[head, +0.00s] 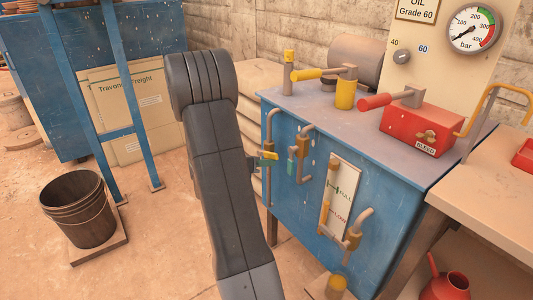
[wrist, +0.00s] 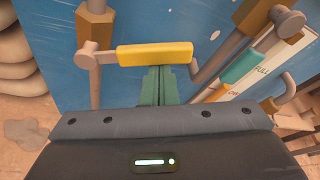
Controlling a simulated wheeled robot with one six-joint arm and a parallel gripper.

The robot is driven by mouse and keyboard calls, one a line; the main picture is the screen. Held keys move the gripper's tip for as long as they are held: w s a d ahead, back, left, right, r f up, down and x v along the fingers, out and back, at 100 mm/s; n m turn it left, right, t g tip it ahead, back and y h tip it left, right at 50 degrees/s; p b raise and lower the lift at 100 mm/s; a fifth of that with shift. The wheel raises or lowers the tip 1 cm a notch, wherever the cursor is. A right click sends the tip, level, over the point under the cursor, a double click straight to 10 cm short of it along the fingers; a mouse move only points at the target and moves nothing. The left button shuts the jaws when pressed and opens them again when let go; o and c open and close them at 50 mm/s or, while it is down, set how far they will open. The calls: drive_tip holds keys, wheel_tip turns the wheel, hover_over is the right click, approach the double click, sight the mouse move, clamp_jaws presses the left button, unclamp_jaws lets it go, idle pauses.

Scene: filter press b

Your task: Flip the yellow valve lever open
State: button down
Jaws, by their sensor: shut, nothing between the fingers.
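The yellow valve lever (wrist: 155,54) lies roughly level across the blue panel in the wrist view, with its metal arm reaching left to a pipe. In the head view the yellow lever (head: 269,155) shows just right of my arm. My gripper (wrist: 156,76) has its green fingers shut together and empty. The fingertips are at the near edge of the lever's middle; I cannot tell whether they touch it. In the head view my arm hides most of the gripper.
A teal lever (wrist: 241,67) hangs to the right of the yellow one, close to my fingers. Brown pipes (head: 355,228) stick out of the blue cabinet (head: 300,206). A red lever (head: 376,101) and a red bleed box (head: 420,128) are on the cabinet top. A bucket (head: 78,208) stands left.

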sight(264, 153)
drive_tip(key=r+n+p, duration=0.1)
drive_tip(key=p, duration=0.2)
drive_tip(key=r+n+p, duration=0.1)
drive_tip(key=p, duration=0.2)
drive_tip(key=r+n+h+p, duration=0.1)
drive_tip(key=p, duration=0.1)
drive_tip(key=shift+w+a+r+g+p, duration=0.15)
drive_tip(key=shift+w+a+g+p, duration=0.15)
drive_tip(key=shift+w+g+p, duration=0.1)
drive_tip(key=shift+w+a+r+n+g+h+p, duration=0.15)
drive_tip(key=shift+w+a+r+n+h+p, duration=0.45)
drive_tip(key=shift+p, duration=0.9)
drive_tip(key=shift+w+a+r+n+g+h+p, duration=0.1)
drive_tip(key=shift+w+a+r+n+h+p, duration=0.15)
drive_tip(key=shift+w+n+p, duration=0.75)
drive_tip(key=shift+w+a+r+n+g+h+p, duration=0.15)
drive_tip(key=shift+w+a+r+n+h+p, duration=0.25)
drive_tip(key=shift+n+p, duration=1.15)
drive_tip(key=shift+a+m+p, duration=0.15)
drive_tip(key=shift+m+p, duration=0.35)
drive_tip(key=shift+m, duration=0.05)
drive_tip(key=shift+s+r, duration=0.1)
